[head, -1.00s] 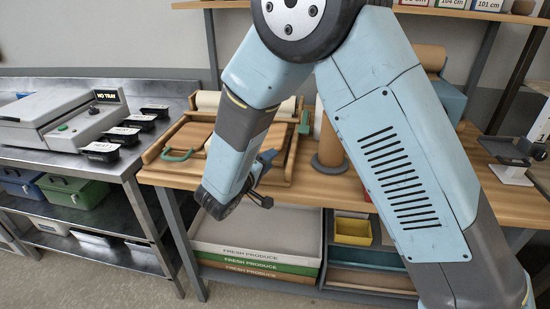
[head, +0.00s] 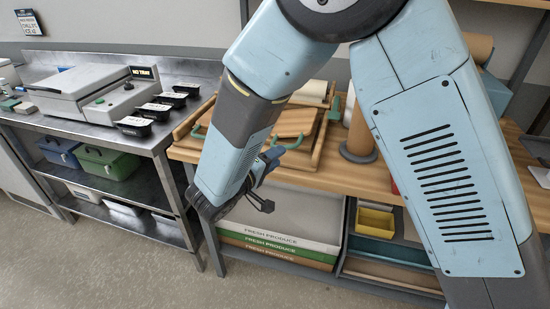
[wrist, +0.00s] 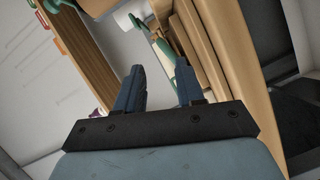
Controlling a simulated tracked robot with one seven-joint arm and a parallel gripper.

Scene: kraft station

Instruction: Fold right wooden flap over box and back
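The wooden box (head: 318,150) lies on the wooden table, partly hidden behind my arm. A pale wooden panel (head: 296,122) shows right of my arm; I cannot tell whether it is the right flap. Green handles show at the box's left (head: 197,132) and right (head: 335,108) sides.
A brown cylinder on a round base (head: 360,135) stands right of the box. Flat crates marked fresh produce (head: 270,218) and a yellow bin (head: 375,221) sit below the table. A steel bench (head: 110,125) with a grey machine (head: 95,88) stands left. The floor in front is clear.

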